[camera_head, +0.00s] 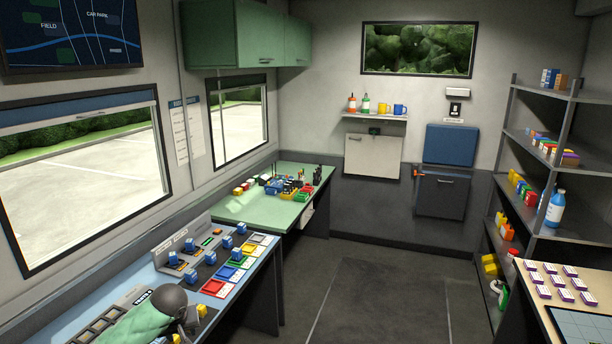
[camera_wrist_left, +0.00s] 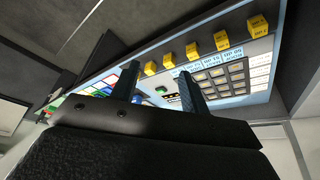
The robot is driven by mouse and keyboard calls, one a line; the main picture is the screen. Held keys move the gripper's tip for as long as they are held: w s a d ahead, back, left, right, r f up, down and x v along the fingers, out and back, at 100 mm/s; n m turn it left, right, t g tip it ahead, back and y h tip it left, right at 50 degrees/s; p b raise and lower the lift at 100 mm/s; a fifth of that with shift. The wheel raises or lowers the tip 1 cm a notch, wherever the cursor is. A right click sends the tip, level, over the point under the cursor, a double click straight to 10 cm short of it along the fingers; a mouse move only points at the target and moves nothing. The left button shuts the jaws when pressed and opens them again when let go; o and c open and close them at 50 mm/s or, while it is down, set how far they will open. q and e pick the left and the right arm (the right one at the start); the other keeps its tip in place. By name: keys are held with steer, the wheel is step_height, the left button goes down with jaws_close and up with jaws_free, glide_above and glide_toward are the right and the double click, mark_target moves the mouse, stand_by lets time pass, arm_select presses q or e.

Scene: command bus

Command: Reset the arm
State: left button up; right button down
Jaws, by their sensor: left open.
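My left arm, with a green sleeve (camera_head: 135,325) and a dark grey joint, shows low at the left of the head view. It lies over the near end of the blue desk (camera_head: 262,262). In the left wrist view my left gripper (camera_wrist_left: 158,88) has its two dark fingers spread apart, with nothing held between them. Past the fingers is the desk's panel with a row of yellow blocks (camera_wrist_left: 192,51) and a grid keypad (camera_wrist_left: 225,78). My right arm and gripper are in neither view.
The blue desk carries blue blocks (camera_head: 191,276) and coloured trays (camera_head: 216,288). A green table (camera_head: 262,208) with small items stands beyond it. A shelf rack (camera_head: 540,143) and a table with purple-and-white boxes (camera_head: 553,280) stand right. The middle floor (camera_head: 375,290) is clear.

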arm_select(q)
steer(key=s+d+f+m+h+b, duration=0.1)
steer(key=s+d+f+b, duration=0.3)
steer(key=f, duration=1)
steer(key=s+d+f+m+b, duration=0.1)
steer(key=s+f, duration=0.5)
steer(key=f, duration=0.7)
steer(key=s+d+f+m+h+b, duration=0.1)
steer(key=s+d+f+m+b, duration=0.2)
steer(key=f, duration=1.1)
steer(key=s+d+f+b, duration=0.1)
steer(key=s+d+f, duration=0.1)
steer(key=s+f, duration=0.7)
steer(key=s+d+f+m+g+b, duration=0.1)
steer(key=s+d+f, duration=0.2)
steer(key=s+f, duration=0.6)
steer(key=s+d+f+m+g+b, duration=0.1)
steer(key=s+d+f+b, duration=0.1)
steer(key=s+f, duration=0.7)
steer(key=s, duration=0.6)
steer(key=shift+d+f, duration=0.25)
steer(key=shift+f, duration=0.15)
jaws_close()
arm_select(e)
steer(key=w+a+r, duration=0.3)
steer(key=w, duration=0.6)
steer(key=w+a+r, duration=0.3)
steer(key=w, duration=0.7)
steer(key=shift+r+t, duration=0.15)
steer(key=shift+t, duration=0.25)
